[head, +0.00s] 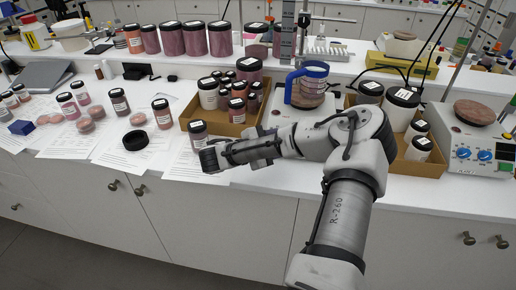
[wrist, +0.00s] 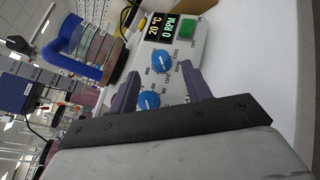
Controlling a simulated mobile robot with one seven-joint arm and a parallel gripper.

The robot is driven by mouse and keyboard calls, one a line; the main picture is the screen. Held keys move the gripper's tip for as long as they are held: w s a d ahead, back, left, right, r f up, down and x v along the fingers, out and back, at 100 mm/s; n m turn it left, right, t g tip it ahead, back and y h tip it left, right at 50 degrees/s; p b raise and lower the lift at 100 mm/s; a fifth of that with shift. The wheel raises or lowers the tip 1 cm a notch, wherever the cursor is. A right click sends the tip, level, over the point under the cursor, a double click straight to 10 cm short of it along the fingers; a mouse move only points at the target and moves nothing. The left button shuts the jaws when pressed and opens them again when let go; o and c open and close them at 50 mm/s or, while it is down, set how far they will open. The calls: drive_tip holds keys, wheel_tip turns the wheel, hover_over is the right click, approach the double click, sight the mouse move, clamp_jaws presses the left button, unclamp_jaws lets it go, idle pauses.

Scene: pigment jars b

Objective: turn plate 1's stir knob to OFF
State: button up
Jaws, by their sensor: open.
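A white stirring plate (head: 272,117) carries a blue-handled jug (head: 307,92); in the head view my arm hides most of its front. In the wrist view its panel is turned sideways, with an upper blue knob (wrist: 162,62), a lower blue knob (wrist: 149,100), a green switch (wrist: 187,44) and a display (wrist: 162,27) reading 20 °C and 0 RPM. My gripper (wrist: 161,68) is open, its two fingertips on either side of the upper knob. I cannot tell whether they touch it. My fingers do not show in the head view.
A second plate (head: 480,155) with blue knobs stands at the far right. An open box of jars (head: 215,126) is left of the jug's plate, and another (head: 425,169) is to its right. Papers and loose jars cover the left bench. A black ring (head: 135,140) lies there.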

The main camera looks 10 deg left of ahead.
drive_tip(key=b+v, duration=0.2)
drive_tip(key=v, duration=0.6)
